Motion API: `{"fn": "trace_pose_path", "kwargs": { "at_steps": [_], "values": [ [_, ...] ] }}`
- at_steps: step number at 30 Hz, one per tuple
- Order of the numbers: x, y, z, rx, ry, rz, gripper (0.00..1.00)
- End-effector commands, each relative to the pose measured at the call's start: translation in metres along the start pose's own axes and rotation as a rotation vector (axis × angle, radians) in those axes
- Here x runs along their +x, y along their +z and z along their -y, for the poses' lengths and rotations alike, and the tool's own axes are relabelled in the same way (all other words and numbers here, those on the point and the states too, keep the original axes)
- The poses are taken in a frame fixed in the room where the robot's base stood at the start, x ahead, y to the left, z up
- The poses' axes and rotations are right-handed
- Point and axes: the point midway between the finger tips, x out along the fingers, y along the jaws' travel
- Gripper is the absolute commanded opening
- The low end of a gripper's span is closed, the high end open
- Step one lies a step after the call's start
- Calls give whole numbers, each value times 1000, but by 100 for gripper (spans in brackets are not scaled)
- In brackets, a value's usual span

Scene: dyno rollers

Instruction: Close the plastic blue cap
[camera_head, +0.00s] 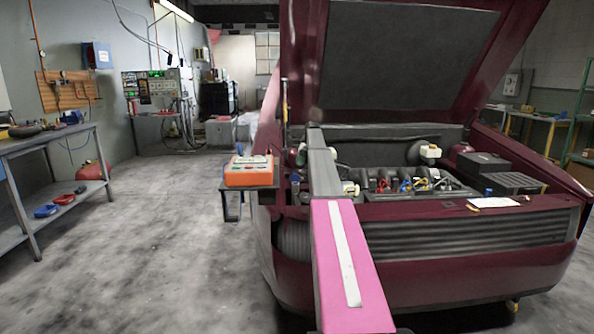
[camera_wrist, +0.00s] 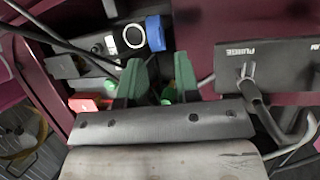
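A blue cap (camera_wrist: 155,33) is in the upper middle of the wrist view, apparently standing open beside a round dark opening with a white ring (camera_wrist: 134,36). My gripper (camera_wrist: 160,73) shows two green fingers with a clear gap between them, open and empty. The fingertips are just below the cap in the picture, and I cannot tell whether they touch anything. In the head view, my arm runs into the open engine bay (camera_head: 400,205) of the dark red car. My fingers are not discernible there, and I cannot pick out the same cap with certainty.
A dark box marked "PURGE" (camera_wrist: 265,62) and a grey pipe (camera_wrist: 262,108) lie right of my fingers. Hoses and a red part (camera_wrist: 88,104) lie left. The raised hood (camera_head: 405,60) stands over the bay.

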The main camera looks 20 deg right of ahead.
Motion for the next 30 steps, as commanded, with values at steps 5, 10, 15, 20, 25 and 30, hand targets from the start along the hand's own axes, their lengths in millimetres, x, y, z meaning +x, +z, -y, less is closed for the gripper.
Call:
{"fn": "trace_pose_path", "kwargs": {
  "at_steps": [5, 10, 15, 20, 25, 30],
  "values": [
    [31, 0, -1, -1, 2, 0, 30],
    [42, 1, 0, -1, -1, 0, 30],
    [42, 0, 0, -1, -1, 0, 30],
    [42, 0, 0, -1, -1, 0, 0],
    [42, 0, 0, -1, -1, 0, 0],
    [42, 0, -3, -6, -13, 0, 0]
  ]
}}
